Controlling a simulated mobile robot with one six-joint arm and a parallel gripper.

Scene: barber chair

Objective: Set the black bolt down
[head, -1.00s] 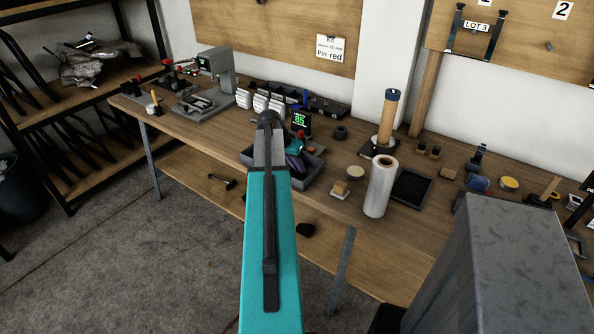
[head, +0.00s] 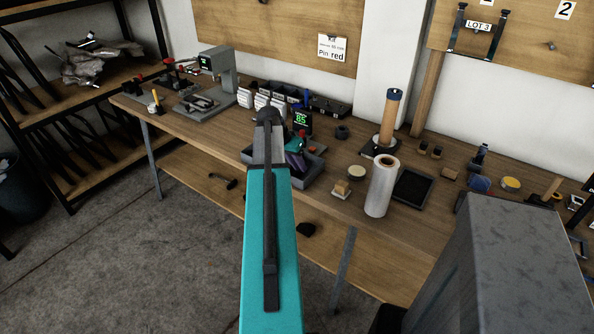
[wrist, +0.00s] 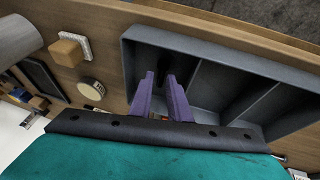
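My gripper (wrist: 161,78) has two purple fingers pointing into a grey divided tray (wrist: 126,66) in the wrist view. The fingers stand close together with a narrow gap. A dark piece, which looks like the black bolt (wrist: 160,67), shows between the fingertips; its lower end is hard to make out. I cannot tell whether it touches the tray floor. In the head view my gripper (head: 296,161) is partly hidden behind my teal arm, over the grey tray (head: 313,170) on the bench.
Right of the tray in the head view stand a round tin (head: 356,172), a small wooden block (head: 341,188), a white roll (head: 381,187) and a black tray (head: 414,186). A lit display (head: 301,120) stands behind the tray. The wooden bench (head: 440,215) is crowded.

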